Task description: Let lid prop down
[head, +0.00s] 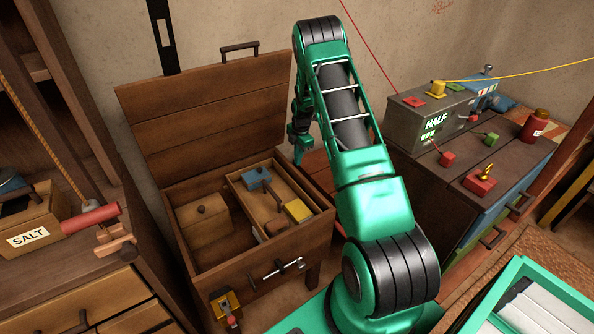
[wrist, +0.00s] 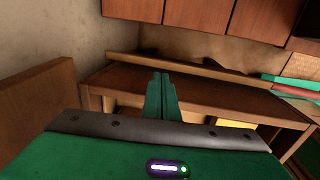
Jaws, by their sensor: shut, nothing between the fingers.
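The wooden chest (head: 187,265) stands with its lid (head: 205,110) raised, leaning back toward the wall. I cannot make out a lid prop for certain; the right end of the lid is partly hidden by my arm. My gripper (head: 298,158) points down beside the lid's lower right corner, over the chest's right rear edge. In the wrist view my gripper (wrist: 162,88) shows its two green fingers pressed together with nothing between them. A brown wooden panel (wrist: 38,108) stands to their left there.
The chest holds a tray (head: 245,205) with blue and yellow pieces and a small wooden box (head: 203,220). A metal T-handle (head: 278,268) is on its front. A grey control box (head: 430,115) stands on a cabinet at right. A salt box (head: 35,230) is at left.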

